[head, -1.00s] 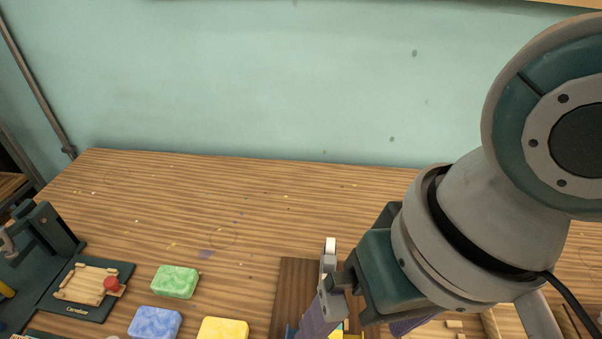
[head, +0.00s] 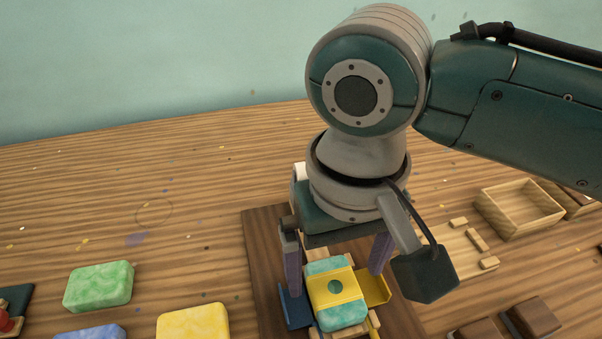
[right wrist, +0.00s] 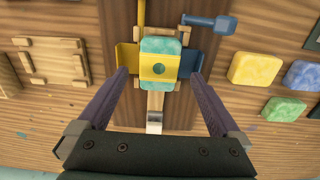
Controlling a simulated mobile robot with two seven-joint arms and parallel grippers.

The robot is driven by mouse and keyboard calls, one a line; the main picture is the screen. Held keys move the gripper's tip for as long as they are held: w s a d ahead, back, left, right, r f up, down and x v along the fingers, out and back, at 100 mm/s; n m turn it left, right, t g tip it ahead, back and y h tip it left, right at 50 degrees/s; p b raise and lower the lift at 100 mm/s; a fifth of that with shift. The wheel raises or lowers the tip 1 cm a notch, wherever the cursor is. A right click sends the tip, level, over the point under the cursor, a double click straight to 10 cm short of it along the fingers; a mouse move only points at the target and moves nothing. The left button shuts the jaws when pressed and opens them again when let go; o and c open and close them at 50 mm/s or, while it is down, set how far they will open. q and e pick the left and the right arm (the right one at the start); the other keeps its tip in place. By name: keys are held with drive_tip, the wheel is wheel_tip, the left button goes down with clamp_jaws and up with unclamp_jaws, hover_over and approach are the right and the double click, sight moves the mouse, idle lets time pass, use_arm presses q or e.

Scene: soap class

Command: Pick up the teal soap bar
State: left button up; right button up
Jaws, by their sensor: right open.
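The teal soap bar (head: 343,317) lies on a dark wooden board (head: 262,245), with a yellow band holding a dark round spot across its middle. Wooden pieces, a blue flap (head: 295,308) and a yellow flap (head: 374,286) sit around it. My right gripper (head: 336,276) points down above the bar, open, with its purple fingers apart on either side. In the right wrist view the bar (right wrist: 160,46) shows beyond and between the open fingertips (right wrist: 160,76), with nothing held. My left gripper is not in view.
Green soap (head: 99,287), yellow soap (head: 193,325) and blue soap (head: 92,333) lie left of the board. A wooden tray (head: 518,210) and a low wooden frame (head: 455,255) are at right. A blue tool (right wrist: 210,22) lies near the bar. The table's back left is clear.

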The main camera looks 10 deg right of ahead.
sight(335, 287)
wheel_tip(335, 287, down, 4)
drive_tip(key=shift+d+r+b, duration=0.1)
drive_tip(key=shift+r+b, duration=0.05)
drive_tip(key=shift+b, duration=0.2)
drive_tip(key=shift+c, duration=0.2)
drive_tip(key=c, duration=1.4)
drive_tip(key=shift+c, duration=0.2)
drive_tip(key=shift+r, duration=0.15)
